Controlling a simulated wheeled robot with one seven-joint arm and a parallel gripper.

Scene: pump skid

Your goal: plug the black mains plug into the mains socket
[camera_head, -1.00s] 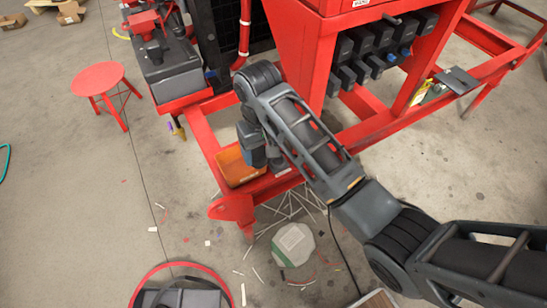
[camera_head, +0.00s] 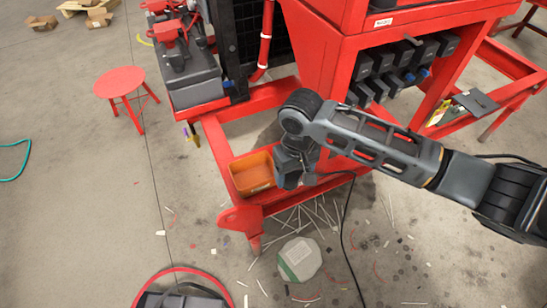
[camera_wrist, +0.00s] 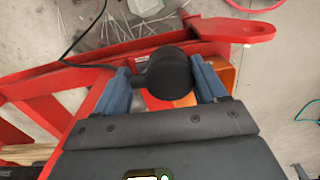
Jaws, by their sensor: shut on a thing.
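My gripper (camera_wrist: 165,82) is shut on the black mains plug (camera_wrist: 168,74), whose round dark body sits between the two blue-grey fingers in the wrist view. A thin black cable (camera_wrist: 88,32) shows beyond it at upper left. In the head view my gripper (camera_head: 287,182) hangs over the lower red rail of the skid, just right of the orange bin; the plug is mostly hidden there. The black cable (camera_head: 344,232) runs from beside the gripper down to the floor. I cannot pick out the mains socket in either view.
An orange bin (camera_head: 252,173) sits on the red skid frame (camera_head: 240,215). Black valve blocks (camera_head: 385,75) are on the red cabinet. A red stool (camera_head: 119,83) stands left; floor left is mostly clear.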

